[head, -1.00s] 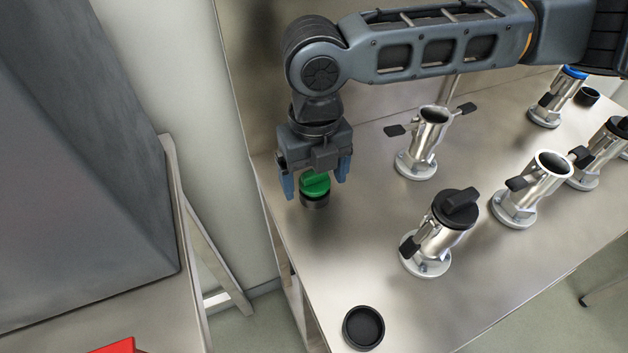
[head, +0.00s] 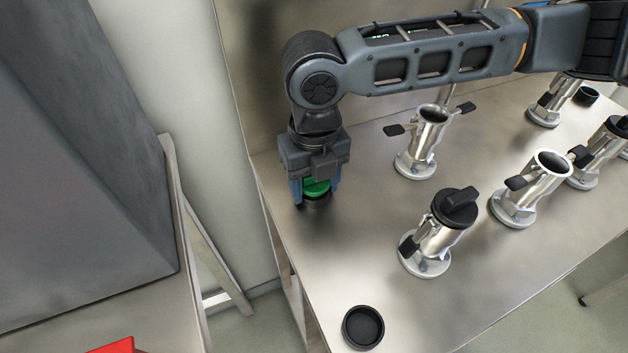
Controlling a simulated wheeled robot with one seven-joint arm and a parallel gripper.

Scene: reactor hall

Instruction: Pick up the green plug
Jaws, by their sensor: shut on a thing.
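The green plug (head: 316,187) sits low over a dark round base (head: 317,204) near the left end of the steel table. My gripper (head: 317,192) points down over it. Its blue fingers are on both sides of the plug and shut on it. The gripper body hides the top of the plug. I cannot tell whether the dark base is part of the plug or a holder under it.
Steel tubes on flanges stand to the right: an open one (head: 428,145), one with a black cap (head: 437,235), and a white-rimmed one (head: 530,190). A black round cup (head: 363,327) lies at the front. The steel table (head: 350,260) is clear between the cup and my gripper.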

